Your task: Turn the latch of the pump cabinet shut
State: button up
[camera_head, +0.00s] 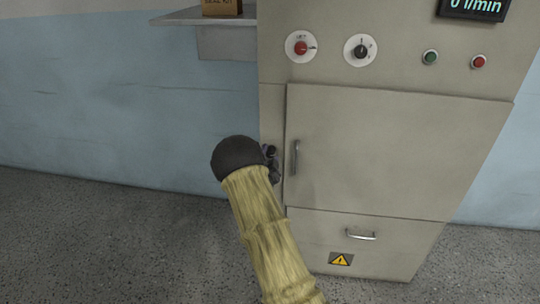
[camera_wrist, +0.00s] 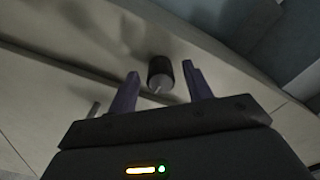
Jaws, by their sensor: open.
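The pump cabinet (camera_head: 400,140) is beige, and its door (camera_head: 385,150) looks closed in the head view. My gripper (camera_head: 273,160) is at the cabinet's left front edge, just left of the door handle. In the wrist view a dark round knob (camera_wrist: 160,72), which appears to be the latch, stands out from the cabinet face between my two fingertips. A light mark on it points down and left. My fingers are open on either side of it, with gaps showing. In the head view my gripper and arm hide the knob.
The metal door handle (camera_head: 294,158) is close to my gripper. Above the door are a red knob (camera_head: 301,48), a black knob (camera_head: 361,50), and green (camera_head: 430,57) and red (camera_head: 478,62) buttons. A shelf (camera_head: 205,16) is at upper left. The floor at left is clear.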

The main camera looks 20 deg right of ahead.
jog(key=shift+w+d, duration=0.25)
jog(key=shift+w, duration=0.15)
jog(key=shift+c, duration=0.2)
jog(key=c, duration=0.9)
